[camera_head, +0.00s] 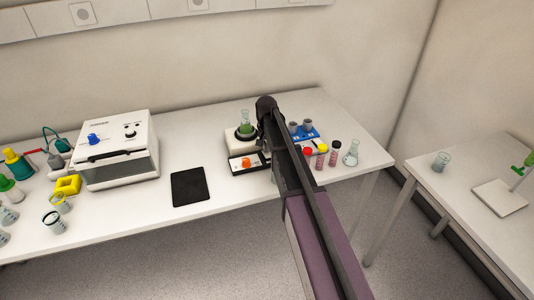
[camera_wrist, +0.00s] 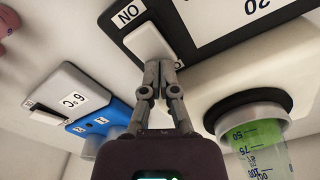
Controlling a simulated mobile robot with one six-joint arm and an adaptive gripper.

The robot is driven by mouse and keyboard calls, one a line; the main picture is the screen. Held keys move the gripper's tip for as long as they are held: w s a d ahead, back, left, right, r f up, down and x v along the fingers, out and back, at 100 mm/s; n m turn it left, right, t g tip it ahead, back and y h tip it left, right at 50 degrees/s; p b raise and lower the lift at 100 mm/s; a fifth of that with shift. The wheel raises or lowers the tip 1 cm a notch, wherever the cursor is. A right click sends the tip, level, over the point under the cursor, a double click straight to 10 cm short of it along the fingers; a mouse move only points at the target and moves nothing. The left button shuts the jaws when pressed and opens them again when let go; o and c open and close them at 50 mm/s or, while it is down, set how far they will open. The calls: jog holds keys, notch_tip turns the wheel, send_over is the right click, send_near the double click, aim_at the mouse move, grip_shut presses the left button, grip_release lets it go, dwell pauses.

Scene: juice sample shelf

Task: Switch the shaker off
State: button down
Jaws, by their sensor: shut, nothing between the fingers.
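The shaker (camera_head: 236,136) is a white box on the long table, with a dark front panel, an orange knob (camera_head: 246,162) and a flask of green liquid (camera_head: 246,125) on top. In the wrist view, which looks tilted over, a white rocker switch (camera_wrist: 150,42) sits beside an "ON" label (camera_wrist: 128,13) on the shaker's dark panel (camera_wrist: 190,45). My gripper (camera_wrist: 163,66) is shut and empty, its fingertips at the end of the switch; I cannot tell if they press it. The flask (camera_wrist: 255,140) shows to the right. My arm hides the gripper in the head view.
A blue rack (camera_head: 311,135) and several small vials stand right of the shaker, with a clear flask (camera_head: 351,153). A black mat (camera_head: 189,187) and a white device (camera_head: 116,150) are to the left. In the wrist view, a box labelled "6°C" (camera_wrist: 65,86) lies left.

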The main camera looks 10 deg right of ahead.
jog(key=shift+r+p, duration=3.05)
jog(key=shift+r, duration=0.25)
jog(key=shift+s, duration=0.1)
jog(key=s+n, duration=0.4)
jog(key=s, duration=2.3)
jog(key=shift+s+n, duration=0.15)
jog(key=shift+n, duration=0.15)
